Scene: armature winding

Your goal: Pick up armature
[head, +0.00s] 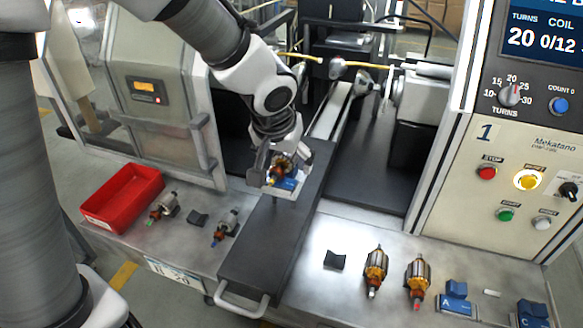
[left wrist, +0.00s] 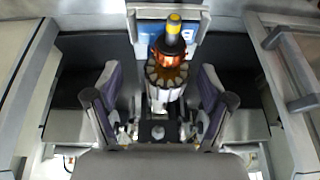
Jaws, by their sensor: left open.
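An armature (head: 276,175) with a copper winding and a yellow-tipped shaft is at a blue holder (head: 288,184) on the dark slide (head: 262,232). My left gripper (head: 273,168) is over it, pointing down. In the left wrist view the armature (left wrist: 166,72) lies between the two open fingers (left wrist: 160,90), with gaps on both sides. The blue holder (left wrist: 182,31) shows behind its yellow tip. The armature's lower end is partly hidden by the gripper. My right gripper is not in view.
Other armatures lie on the bench at left (head: 163,207) and right (head: 376,268). A red tray (head: 122,198) is at far left. Black cradles (head: 334,260) and blue stands (head: 455,298) are nearby. The winding machine stands behind, and a control panel (head: 510,180) is at right.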

